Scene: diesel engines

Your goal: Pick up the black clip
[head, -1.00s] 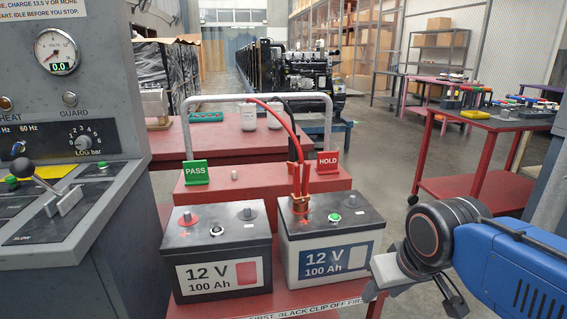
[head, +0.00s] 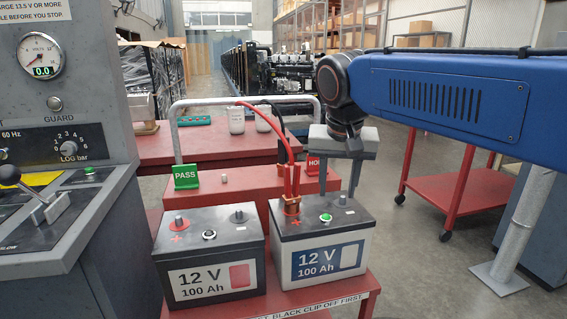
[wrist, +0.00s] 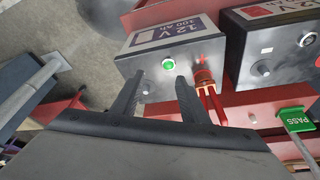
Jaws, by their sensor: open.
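The black clip (head: 284,151) shows in the head view as a small dark upright shape behind the red leads, at the end of a black cable. It is partly hidden, and I cannot make it out in the wrist view. My gripper (head: 338,188) is open and empty, pointing down over the rear right of the white battery, to the right of the black clip. In the wrist view its two fingers (wrist: 160,79) appear near the green button. A red clip with copper jaws (head: 291,206) grips a terminal of the white battery; it also shows in the wrist view (wrist: 204,77).
The white battery (head: 330,262) and a black battery (head: 196,290) stand side by side on a red cart. Behind them are a green PASS sign (head: 186,176), a red HOLD sign (head: 313,165) and a grey rail (head: 205,103). A control console (head: 70,220) stands left.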

